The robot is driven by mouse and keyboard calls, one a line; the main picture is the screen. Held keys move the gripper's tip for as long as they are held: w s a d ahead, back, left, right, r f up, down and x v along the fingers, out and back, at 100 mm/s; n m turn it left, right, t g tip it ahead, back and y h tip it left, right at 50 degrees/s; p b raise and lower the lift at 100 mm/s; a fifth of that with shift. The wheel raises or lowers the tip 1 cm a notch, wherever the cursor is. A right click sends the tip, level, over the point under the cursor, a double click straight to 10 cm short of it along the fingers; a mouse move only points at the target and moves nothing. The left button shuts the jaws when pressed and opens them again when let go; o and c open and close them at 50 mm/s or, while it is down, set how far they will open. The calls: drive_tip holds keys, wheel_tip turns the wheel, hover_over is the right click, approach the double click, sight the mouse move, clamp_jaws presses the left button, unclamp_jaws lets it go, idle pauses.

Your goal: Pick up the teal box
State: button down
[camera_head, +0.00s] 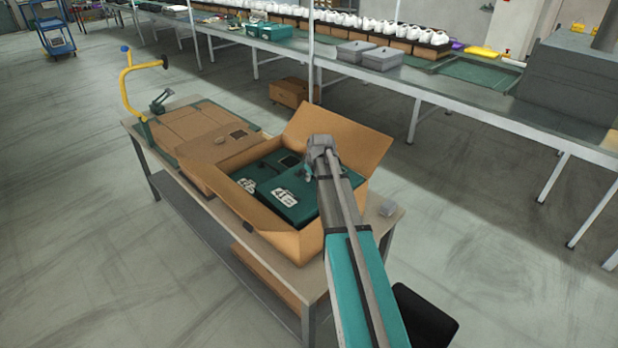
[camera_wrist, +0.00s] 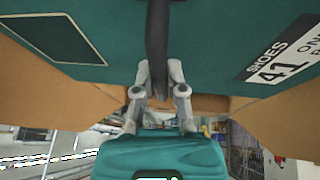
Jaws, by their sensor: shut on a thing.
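Two teal boxes with white labels lie side by side in an open cardboard carton. The nearer right teal box (camera_head: 302,204) has a label reading 41. The left teal box (camera_head: 262,170) is partly hidden behind it. My gripper (camera_head: 308,173) reaches down over the right teal box at the carton's far right side. In the wrist view, a teal face (camera_wrist: 215,30) with a "SHOES 41" label fills the top. My gripper (camera_wrist: 160,72) is shut on a dark strap-like part in front of that face. The exact contact is hidden in the head view.
The cardboard carton (camera_head: 285,243) has raised flaps, one standing tall behind my gripper. It stands on a table (camera_head: 390,228) with a flat carton and a yellow-armed tape tool (camera_head: 130,80). A long bench (camera_head: 490,120) with shoes and grey bins runs behind.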

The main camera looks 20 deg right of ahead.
wheel_tip(320, 180, up, 20)
drive_tip(key=p, duration=1.9)
idle(0.3)
drive_tip(key=shift+s, duration=0.1)
